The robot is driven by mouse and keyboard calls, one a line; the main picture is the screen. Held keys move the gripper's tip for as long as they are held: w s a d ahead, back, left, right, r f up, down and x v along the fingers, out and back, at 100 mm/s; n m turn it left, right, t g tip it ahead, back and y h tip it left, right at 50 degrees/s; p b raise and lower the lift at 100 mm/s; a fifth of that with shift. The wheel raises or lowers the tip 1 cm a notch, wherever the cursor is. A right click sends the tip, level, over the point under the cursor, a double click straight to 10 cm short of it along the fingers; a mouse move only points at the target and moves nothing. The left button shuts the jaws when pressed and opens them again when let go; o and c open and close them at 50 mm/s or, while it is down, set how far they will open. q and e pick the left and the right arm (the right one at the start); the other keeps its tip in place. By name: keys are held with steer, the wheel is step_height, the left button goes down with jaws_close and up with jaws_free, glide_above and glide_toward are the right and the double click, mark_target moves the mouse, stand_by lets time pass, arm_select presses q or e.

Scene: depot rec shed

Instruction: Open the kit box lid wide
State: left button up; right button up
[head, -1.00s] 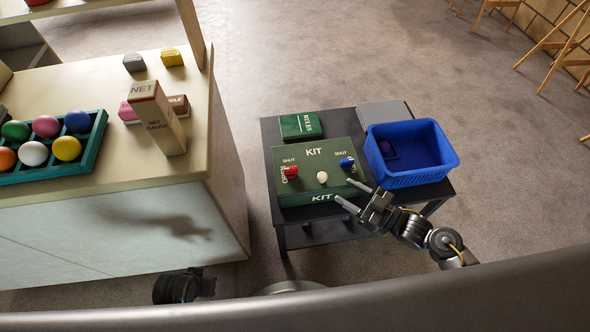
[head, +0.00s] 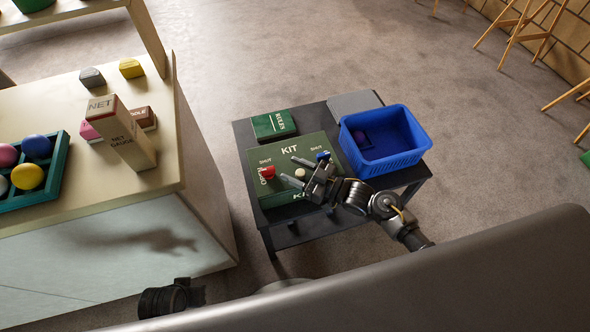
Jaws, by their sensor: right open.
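The green kit box (head: 284,155) stands on a small black table with its lid down. A red latch (head: 268,173) is on the left of the lid, between the words SHUT and OPEN. A blue latch (head: 323,156) is at the right, near another SHUT. I cannot tell exactly how either latch is turned. A pale round knob (head: 300,174) is between them, near the front. My right gripper (head: 287,168) is open, with its fingers over the lid on either side of the knob. I cannot tell its height or any contact. My left gripper is out of view.
A blue bin (head: 418,150) stands on the right of the black table (head: 243,133). A green rules book (head: 274,124) and a grey slab (head: 354,103) lie behind. A counter (head: 150,189) at left holds a net gauge box (head: 131,143) and a ball tray (head: 62,170).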

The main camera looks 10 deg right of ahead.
steer(key=shift+a, duration=0.1)
jaws_close()
stand_by(0.3)
